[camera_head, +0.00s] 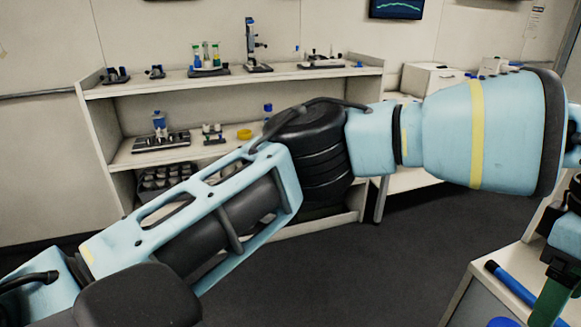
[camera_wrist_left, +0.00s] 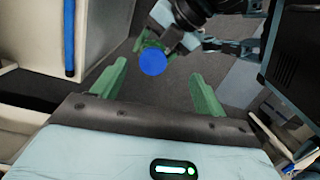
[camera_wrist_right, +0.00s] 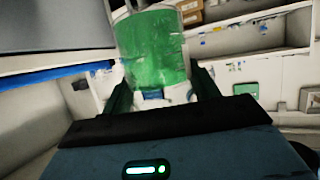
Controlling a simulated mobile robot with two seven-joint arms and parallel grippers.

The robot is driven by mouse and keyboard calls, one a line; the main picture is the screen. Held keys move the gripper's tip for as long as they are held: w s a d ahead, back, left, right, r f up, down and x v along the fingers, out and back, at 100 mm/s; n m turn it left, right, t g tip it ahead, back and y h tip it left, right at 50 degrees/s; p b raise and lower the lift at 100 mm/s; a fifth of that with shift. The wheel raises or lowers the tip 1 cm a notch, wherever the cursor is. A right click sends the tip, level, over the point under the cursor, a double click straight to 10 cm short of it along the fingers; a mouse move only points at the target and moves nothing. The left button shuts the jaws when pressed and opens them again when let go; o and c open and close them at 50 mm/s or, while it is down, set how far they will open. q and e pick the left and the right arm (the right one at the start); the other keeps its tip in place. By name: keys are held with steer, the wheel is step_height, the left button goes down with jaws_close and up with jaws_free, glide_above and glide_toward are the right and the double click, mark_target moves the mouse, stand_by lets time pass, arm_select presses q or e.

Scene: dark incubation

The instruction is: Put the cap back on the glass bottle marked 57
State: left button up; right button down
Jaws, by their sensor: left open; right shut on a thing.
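The glass bottle (camera_wrist_right: 152,50) stands upright between the fingers of my right gripper (camera_wrist_right: 163,82) in the right wrist view. In the left wrist view the round blue cap (camera_wrist_left: 152,61) shows from above, at the right gripper's fingers. Whether it is seated on the neck cannot be told. My left gripper (camera_wrist_left: 158,76) is open above, its fingers apart from the cap. The cap (camera_head: 503,322) is cut off at the bottom of the head view.
A bench (camera_head: 478,292) with a blue bar (camera_head: 512,284) is at lower right. A white shelf unit (camera_head: 235,82) with lab ware stands by the back wall. My left arm crosses the head view. Open dark floor (camera_head: 390,265) lies between.

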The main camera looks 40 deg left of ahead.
arm_select(q)
steer(key=s+d+f+n+g+h, duration=0.25)
steer(key=s+d+g+h, duration=0.35)
steer(key=h, duration=0.3)
steer(key=w+a+f+n+t+h, duration=0.1)
steer(key=w+a+n+t+h, duration=0.5)
steer(key=n, duration=0.5)
steer(key=w+a+f+n+t+h, duration=0.1)
steer(key=w+a+n+t+h, duration=0.45)
steer(key=n+h, duration=0.4)
steer(key=s+a+f+n+t+y, duration=0.2)
steer(key=a+f+n+t+y, duration=0.2)
steer(key=f+n+y, duration=0.35)
steer(key=s+a+f+n+t+y, duration=0.2)
steer(key=a+f+n+t+y, duration=0.25)
steer(key=f+n, duration=0.5)
steer(key=s+a+f+n+t+y, duration=0.1)
steer(key=a+f+n+t+y, duration=0.3)
steer(key=f+n+y, duration=0.35)
steer(key=s+a+f+n+g+y, duration=0.2)
steer(key=s+a+f+n+g, duration=0.2)
steer(key=s+f, duration=0.6)
steer(key=s+a+f+n+g+y, duration=0.2)
steer(key=s+a+f+n+g, duration=0.2)
steer(key=s+f, duration=0.6)
steer(key=s+a+n, duration=0.1)
steer(key=s, duration=0.3)
steer(key=shift+s+a, duration=0.15)
steer(key=shift+s, duration=0.2)
